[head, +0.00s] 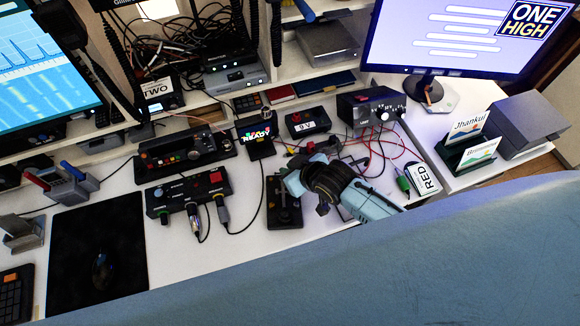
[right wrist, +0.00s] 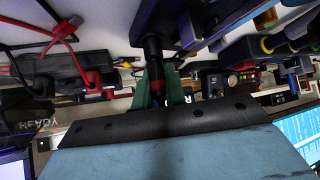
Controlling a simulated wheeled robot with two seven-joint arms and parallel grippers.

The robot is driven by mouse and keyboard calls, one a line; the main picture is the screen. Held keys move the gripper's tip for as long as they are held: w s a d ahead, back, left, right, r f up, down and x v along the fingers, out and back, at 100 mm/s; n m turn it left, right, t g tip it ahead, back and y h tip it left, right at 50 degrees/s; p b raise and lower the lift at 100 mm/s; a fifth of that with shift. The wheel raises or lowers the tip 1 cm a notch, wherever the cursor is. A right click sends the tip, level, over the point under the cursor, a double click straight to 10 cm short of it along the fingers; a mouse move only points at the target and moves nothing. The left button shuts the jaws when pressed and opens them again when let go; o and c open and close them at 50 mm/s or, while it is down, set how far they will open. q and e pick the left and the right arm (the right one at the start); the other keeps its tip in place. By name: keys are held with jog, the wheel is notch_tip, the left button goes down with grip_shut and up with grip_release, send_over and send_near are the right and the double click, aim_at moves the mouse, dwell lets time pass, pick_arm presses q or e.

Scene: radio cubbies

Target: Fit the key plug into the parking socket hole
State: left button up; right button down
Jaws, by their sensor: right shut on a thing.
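My right gripper (head: 292,176) is above the desk, just right of a small black box with a round knob (head: 284,203). In the right wrist view its green fingers (right wrist: 158,92) are closed around a slim dark plug with a red band, which I take as the key plug (right wrist: 154,62). The plug points away from the gripper toward a dark box (right wrist: 170,18); I cannot tell whether they touch. In the head view the gripper hides the plug. I cannot make out which hole is the parking socket. My left gripper is not in view.
A black control box (head: 188,188) with plugs and cables at its front stands to the left. A power supply (head: 370,105) with red and black leads is behind the gripper. A green card stand (head: 468,152) is on the right. A black mat (head: 95,225) lies at left.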

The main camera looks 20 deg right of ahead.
jog(key=c, duration=1.4)
grip_release()
jog(key=shift+o, duration=0.2)
jog(key=p+v, duration=0.2)
jog(key=v, duration=1.1)
jog(key=shift+p, duration=0.35)
jog(key=shift+s, duration=0.1)
